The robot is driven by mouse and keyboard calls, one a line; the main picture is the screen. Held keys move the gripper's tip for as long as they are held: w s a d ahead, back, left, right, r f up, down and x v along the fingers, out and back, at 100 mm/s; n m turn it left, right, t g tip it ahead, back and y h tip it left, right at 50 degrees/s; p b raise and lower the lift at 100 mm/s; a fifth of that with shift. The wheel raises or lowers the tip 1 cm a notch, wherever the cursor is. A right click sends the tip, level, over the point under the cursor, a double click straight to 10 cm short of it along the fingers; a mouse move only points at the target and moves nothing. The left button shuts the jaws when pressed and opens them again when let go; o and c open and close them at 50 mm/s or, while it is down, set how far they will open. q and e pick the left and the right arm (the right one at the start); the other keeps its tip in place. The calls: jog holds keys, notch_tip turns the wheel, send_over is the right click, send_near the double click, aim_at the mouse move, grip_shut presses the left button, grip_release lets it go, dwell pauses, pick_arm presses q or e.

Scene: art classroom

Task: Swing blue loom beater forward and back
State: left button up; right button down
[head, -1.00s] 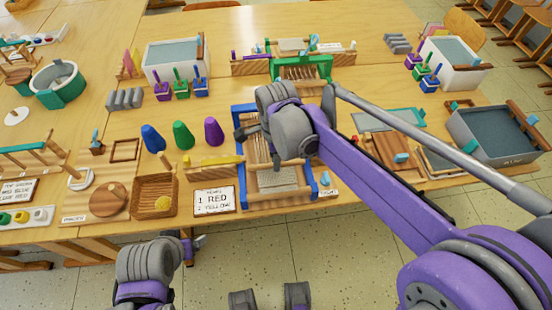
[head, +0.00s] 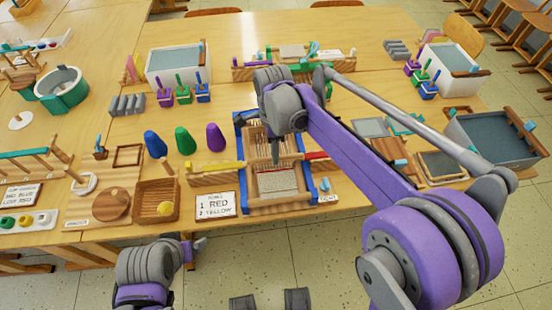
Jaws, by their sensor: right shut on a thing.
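The blue loom (head: 312,186) stands at the front middle of the table, with light warp threads and a pale woven strip (head: 278,184) with a red line at its far edge. My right gripper (head: 275,152) reaches down over the middle of the loom and is shut on the wooden beater (head: 258,158); its wrist and arm hide the loom's far part and some of the beater. My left gripper (head: 188,248) is low in front of the table edge, away from the loom; its fingers are too small to tell open from shut.
A yellow shuttle (head: 222,169) lies left of the loom, a red one (head: 318,155) right. A sign (head: 215,205) reads 1 red, 2 yellow. Blue (head: 155,143), green (head: 185,140) and purple (head: 215,137) cones stand at left. A green loom (head: 322,76) is partly hidden behind my wrist.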

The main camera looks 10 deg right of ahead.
jog(key=shift+w+r+p, duration=0.15)
jog(key=shift+w+p, duration=0.5)
jog(key=shift+w, duration=2)
jog(key=c, duration=0.8)
grip_release()
notch_tip(320, 180, up, 11)
jog(key=w+p, duration=0.1)
